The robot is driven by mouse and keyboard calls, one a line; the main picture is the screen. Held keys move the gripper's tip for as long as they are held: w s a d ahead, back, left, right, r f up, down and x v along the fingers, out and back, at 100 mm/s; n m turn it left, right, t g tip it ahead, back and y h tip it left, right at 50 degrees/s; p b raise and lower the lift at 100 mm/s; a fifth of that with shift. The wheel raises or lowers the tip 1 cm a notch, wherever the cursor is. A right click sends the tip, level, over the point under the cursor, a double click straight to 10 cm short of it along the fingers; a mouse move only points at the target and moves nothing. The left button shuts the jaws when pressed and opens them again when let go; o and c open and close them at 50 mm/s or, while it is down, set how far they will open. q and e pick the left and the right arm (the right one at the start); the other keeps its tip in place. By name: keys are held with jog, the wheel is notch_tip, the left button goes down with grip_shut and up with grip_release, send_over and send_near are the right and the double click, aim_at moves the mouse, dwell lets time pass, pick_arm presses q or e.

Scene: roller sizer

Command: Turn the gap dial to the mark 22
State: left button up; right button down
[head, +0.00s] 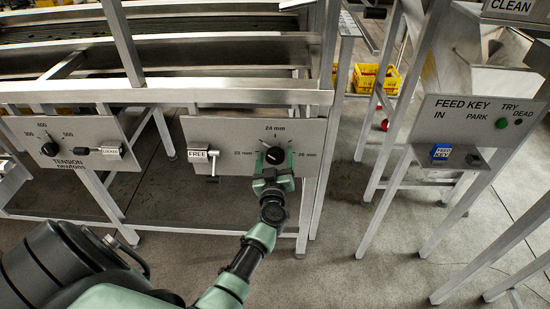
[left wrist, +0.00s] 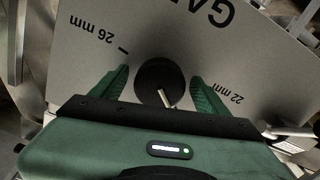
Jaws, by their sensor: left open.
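The gap dial is a round black knob (head: 275,156) with a pale pointer, on a grey plate (head: 230,130) marked 22 mm at left, 24 mm at top and 26 mm at right. My left gripper (head: 273,172) is open at the dial. Its green fingers (left wrist: 158,85) stand on either side of the knob, with visible gaps. The 24 mark is hidden in the wrist view.
A lever (head: 213,163) beside a FREE label (head: 198,153) sits left of the dial on the same plate. A tension dial (head: 50,149) is on a plate further left. A feed key panel (head: 470,125) stands at right. Metal frame legs surround the open floor.

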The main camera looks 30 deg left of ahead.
pick_arm(q)
jog(key=c, duration=1.4)
jog(key=shift+o, duration=0.2)
jog(key=shift+n, duration=0.5)
jog(key=n+p, duration=0.1)
jog(key=n, duration=0.5)
jog(key=shift+n, duration=1.3)
